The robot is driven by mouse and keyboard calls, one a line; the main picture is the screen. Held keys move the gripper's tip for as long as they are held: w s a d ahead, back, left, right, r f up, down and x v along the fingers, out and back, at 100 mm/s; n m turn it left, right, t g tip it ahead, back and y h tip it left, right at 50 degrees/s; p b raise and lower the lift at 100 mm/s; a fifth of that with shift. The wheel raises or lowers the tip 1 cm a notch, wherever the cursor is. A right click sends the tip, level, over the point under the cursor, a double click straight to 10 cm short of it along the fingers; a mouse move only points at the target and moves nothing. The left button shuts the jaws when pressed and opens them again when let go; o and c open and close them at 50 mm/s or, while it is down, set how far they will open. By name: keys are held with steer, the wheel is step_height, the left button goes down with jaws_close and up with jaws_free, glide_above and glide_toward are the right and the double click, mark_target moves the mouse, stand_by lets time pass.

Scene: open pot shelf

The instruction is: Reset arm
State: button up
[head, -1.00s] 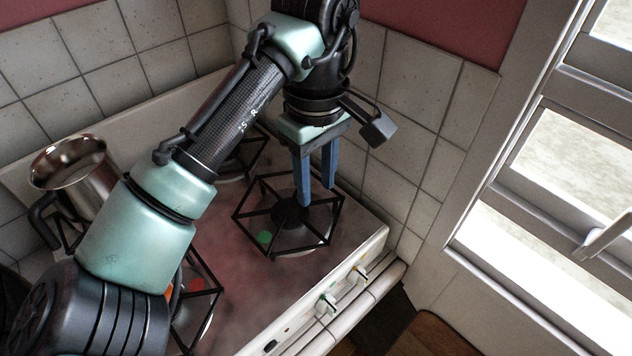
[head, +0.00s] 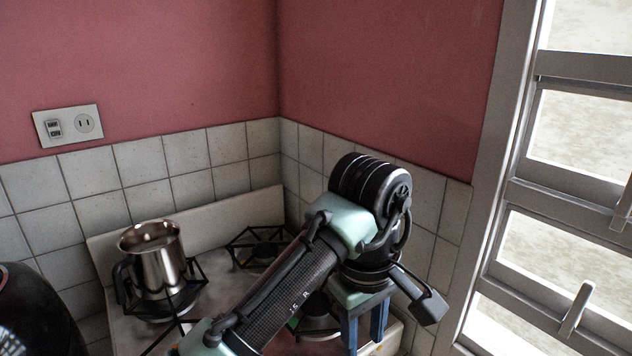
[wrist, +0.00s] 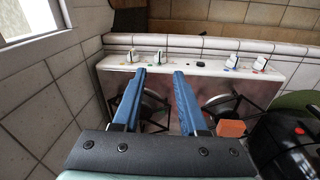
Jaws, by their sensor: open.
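My gripper (wrist: 160,100) is open, with its two blue fingers apart and nothing between them in the wrist view. My arm covers part of the stove in the head view.
A steel pot (head: 155,262) with a dark handle stands on the left rear burner. A bare burner grate (head: 262,248) is at the back right. Tiled walls (head: 230,165) close in behind and beside the stove, and a window frame (head: 510,200) is at the right.

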steer(key=w+d+r+m+t+h, duration=0.4)
steer(key=w+d+r, duration=0.15)
steer(key=d, duration=0.45)
steer(key=d+r+m+t+h, duration=0.2)
steer(key=r+t, duration=0.2)
steer(key=r, duration=0.4)
steer(key=d+r+m+t+h, duration=0.1)
steer(key=r+m+t+h, duration=0.2)
steer(key=r, duration=0.5)
steer(key=s+a+r+t, duration=0.4)
steer(key=a+r+t, duration=0.25)
steer(key=r, duration=0.35)
steer(key=s+a+r+n+t+y, duration=0.1)
steer(key=s+a+r+t+y, duration=0.2)
steer(key=s+a+t+y, duration=0.1)
steer(key=s+a+r+n+t+y, duration=0.1)
steer(key=s+a+r+t+y, duration=0.2)
steer(key=a, duration=0.5)
steer(key=s+t+y, duration=0.1)
steer(key=s+y, duration=0.1)
steer(key=s, duration=0.1)
steer(key=shift+s+a+r+n+t+y, duration=0.15)
steer(key=shift+a+r+n+t+y, duration=0.15)
steer(key=shift+a+t, duration=0.1)
